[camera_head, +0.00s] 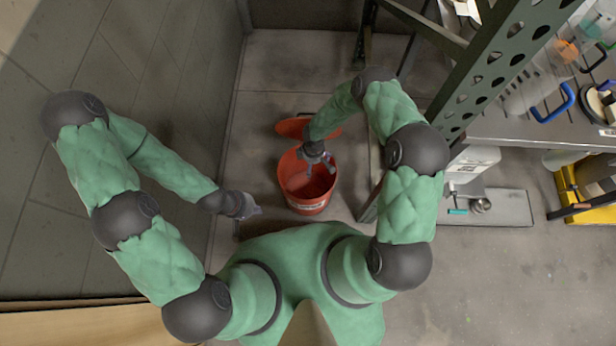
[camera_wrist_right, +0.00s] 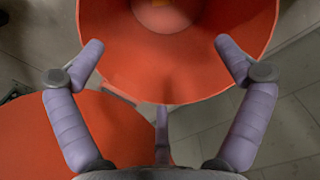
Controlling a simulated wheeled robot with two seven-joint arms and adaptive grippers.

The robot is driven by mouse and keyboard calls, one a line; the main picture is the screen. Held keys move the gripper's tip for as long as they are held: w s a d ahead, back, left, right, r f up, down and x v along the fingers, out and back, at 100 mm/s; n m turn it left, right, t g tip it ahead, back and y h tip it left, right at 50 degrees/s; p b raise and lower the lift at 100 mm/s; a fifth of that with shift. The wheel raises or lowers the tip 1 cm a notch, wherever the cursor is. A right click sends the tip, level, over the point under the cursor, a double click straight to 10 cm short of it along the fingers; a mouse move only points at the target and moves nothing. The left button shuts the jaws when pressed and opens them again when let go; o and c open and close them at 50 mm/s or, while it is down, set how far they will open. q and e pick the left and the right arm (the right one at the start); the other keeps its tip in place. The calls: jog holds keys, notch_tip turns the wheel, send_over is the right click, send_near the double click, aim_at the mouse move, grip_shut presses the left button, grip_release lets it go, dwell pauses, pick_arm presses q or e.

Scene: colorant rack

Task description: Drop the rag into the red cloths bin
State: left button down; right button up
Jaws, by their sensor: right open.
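The red cloths bin (camera_head: 322,204) stands open on the floor in front of me, and its inside also fills the upper part of the right wrist view (camera_wrist_right: 200,75). My right gripper (camera_head: 318,168) is over the bin's mouth. In the right wrist view its fingers (camera_wrist_right: 157,46) are spread wide with nothing between them. A pale patch with some yellow (camera_wrist_right: 165,12) shows deep in the bin at the top edge; I cannot tell whether it is the rag. No rag is clearly seen elsewhere. My left gripper (camera_head: 252,210) is low, left of the bin; its fingers are too small to read.
The bin's red lid (camera_head: 292,127) is behind it, also at lower left in the right wrist view (camera_wrist_right: 30,140). A wall is on the left. A green metal rack post (camera_head: 490,75) and a grey worktop (camera_head: 500,128) are on the right.

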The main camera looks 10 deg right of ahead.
notch_tip(320, 180, up, 12)
dwell(0.6)
dwell(0.4)
